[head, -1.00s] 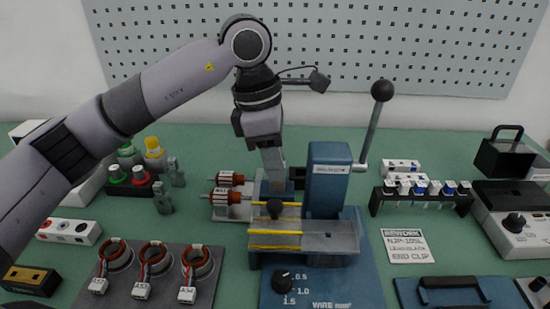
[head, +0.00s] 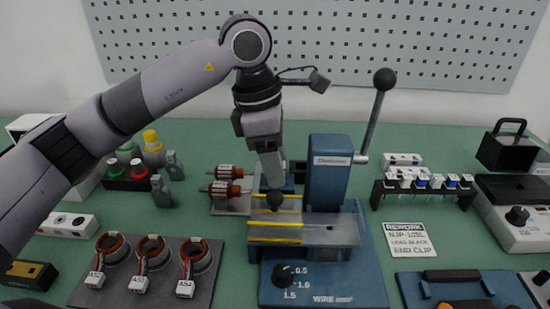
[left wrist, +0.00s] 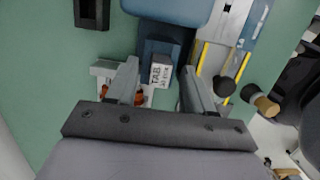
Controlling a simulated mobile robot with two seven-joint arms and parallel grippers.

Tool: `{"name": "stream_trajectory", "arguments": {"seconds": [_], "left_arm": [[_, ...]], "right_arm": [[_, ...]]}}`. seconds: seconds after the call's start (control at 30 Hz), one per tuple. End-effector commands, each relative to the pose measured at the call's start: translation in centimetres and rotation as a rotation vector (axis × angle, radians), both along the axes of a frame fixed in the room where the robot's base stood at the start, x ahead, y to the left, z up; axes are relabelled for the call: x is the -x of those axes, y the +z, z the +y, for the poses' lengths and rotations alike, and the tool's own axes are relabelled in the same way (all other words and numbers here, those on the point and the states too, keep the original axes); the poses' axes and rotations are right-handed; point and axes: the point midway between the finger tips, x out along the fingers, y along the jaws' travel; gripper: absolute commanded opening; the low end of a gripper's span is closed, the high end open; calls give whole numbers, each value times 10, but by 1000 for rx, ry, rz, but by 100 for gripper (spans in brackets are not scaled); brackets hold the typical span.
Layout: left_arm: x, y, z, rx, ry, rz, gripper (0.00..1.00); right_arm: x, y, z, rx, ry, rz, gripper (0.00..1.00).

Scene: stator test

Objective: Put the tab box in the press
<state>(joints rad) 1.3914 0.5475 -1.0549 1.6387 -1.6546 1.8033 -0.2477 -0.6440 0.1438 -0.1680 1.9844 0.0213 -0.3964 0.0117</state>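The tab box (left wrist: 160,75) shows in the left wrist view as a small block with a white label reading TAB. It sits against a dark blue part of the press; I cannot tell whether it is seated in it. My left gripper (head: 270,178) points down at the left side of the blue press (head: 328,180). In the left wrist view its fingers (left wrist: 160,75) are open on either side of the tab box, with gaps visible. In the head view I cannot make out the tab box clearly. My right gripper is not in view.
The press lever (head: 373,122) rises at right. Red rotors (head: 226,181) lie close at left. A tray with coils (head: 150,275) is front left; a connector rack (head: 425,186) is right.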

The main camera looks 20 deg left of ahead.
Motion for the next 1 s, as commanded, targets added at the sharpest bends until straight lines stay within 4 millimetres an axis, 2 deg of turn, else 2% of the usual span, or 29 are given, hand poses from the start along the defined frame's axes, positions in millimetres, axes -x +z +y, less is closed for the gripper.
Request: {"name": "stream_trajectory", "arguments": {"seconds": [0.23,0.33,0.5,0.7,1.0], "left_arm": [[0,0,0,0,0,0,52],[0,2,0,0,0,-1,52],[1,38,7,2,2,-4,52],[3,64,12,-1,0,-2,52],[4,70,14,1,0,1,52]], "right_arm": [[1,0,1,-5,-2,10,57],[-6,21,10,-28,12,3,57],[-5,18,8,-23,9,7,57],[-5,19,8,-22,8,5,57],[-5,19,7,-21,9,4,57]]}}
